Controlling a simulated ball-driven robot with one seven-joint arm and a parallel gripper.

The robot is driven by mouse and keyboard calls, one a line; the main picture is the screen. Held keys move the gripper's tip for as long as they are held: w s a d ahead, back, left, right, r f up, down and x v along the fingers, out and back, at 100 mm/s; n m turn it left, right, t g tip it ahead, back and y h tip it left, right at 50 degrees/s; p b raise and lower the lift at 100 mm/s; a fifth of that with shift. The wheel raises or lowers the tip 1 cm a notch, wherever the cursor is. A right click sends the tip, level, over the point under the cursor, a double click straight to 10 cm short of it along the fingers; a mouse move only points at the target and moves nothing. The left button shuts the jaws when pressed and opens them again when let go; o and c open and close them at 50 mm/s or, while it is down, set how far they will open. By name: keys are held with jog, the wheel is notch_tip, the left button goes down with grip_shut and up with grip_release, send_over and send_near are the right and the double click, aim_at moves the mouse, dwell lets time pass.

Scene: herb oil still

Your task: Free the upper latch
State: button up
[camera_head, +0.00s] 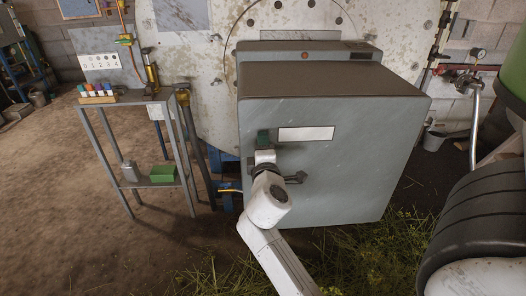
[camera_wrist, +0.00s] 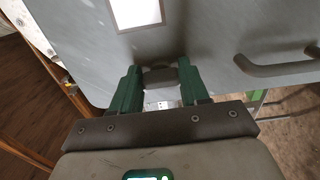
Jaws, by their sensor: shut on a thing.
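A large grey metal box (camera_head: 330,165) has a white label plate (camera_head: 306,134) on its front. My gripper (camera_head: 263,138) is at the upper left of that front, just left of the label. In the wrist view its green fingers (camera_wrist: 160,85) are closed on the sides of a dark grey piece on the panel, which I take to be the upper latch (camera_wrist: 160,76). In the head view my gripper hides the latch. Whether the latch is engaged cannot be seen.
A dark bar handle (camera_wrist: 275,67) stands out from the front, right of my gripper in the wrist view. A metal stand (camera_head: 182,153) holding a green box (camera_head: 163,173) is at the left. A dark rounded drum (camera_head: 470,225) is at the right. Grass litters the floor.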

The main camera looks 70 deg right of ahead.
jog(key=shift+f+m, duration=0.1)
jog(key=shift+m, duration=0.4)
jog(key=o, duration=1.1)
jog(key=shift+c, duration=0.2)
jog(key=shift+a, duration=0.1)
jog(key=b+v, duration=0.1)
jog(key=v, duration=0.9)
jog(key=shift+s+a, duration=0.15)
jog(key=shift+a, duration=0.15)
